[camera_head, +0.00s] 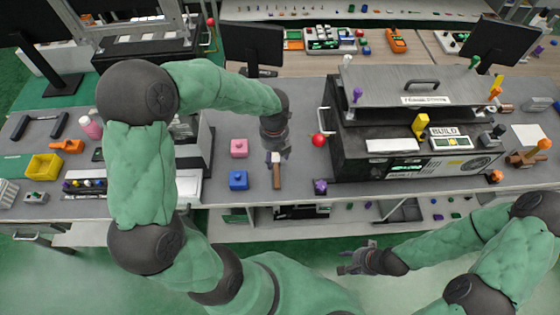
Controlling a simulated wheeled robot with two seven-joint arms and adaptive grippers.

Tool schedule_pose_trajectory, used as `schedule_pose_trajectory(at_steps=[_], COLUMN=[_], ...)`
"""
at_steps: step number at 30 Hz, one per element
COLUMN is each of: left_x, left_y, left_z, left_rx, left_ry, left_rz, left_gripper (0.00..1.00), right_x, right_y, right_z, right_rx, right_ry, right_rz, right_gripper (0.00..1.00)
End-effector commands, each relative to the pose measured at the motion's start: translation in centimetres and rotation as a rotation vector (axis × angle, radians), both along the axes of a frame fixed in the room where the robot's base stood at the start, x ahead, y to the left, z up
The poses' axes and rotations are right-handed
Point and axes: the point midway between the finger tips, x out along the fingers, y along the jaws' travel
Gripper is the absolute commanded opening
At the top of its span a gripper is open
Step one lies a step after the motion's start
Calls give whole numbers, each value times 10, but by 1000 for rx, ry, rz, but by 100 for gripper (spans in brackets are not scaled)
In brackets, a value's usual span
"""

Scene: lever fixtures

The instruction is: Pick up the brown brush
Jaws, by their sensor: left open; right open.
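The brown brush (277,176) lies on the grey table near its front edge, with its handle pointing toward me and a pale end (275,157) at the back. My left gripper (275,154) is open, pointing down right over the back end of the brush and partly hiding it. I cannot tell whether the fingers touch it. My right gripper (347,263) is open and empty, low in front of the table, well away from the brush.
A pink block (239,148) and a blue block (238,180) sit left of the brush. A red ball (318,140) and a purple piece (320,187) are to its right. A large dark machine (350,150) stands further right.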

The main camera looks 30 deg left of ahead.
Motion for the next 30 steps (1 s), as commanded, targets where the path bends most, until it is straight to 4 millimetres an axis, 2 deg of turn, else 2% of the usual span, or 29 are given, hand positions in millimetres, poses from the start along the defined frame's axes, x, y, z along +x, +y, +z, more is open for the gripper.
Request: schedule_pose_trajectory(at_steps=[6,14,24,30], left_x=[-1,-1,-2,-2], left_y=[0,0,-1,-1], left_z=[-35,-53,-96,-99], left_rx=[-1,-1,-2,-1], left_ry=[3,1,1,-1], left_rz=[2,2,2,2], left_gripper=[58,58,58,58], right_x=[-1,0,0,0], right_y=[0,0,0,0], right_z=[-11,-15,-32,-32], right_rx=[0,0,0,0], right_ry=[2,1,1,1], right_rz=[1,0,0,0], right_gripper=[48,48,48,48])
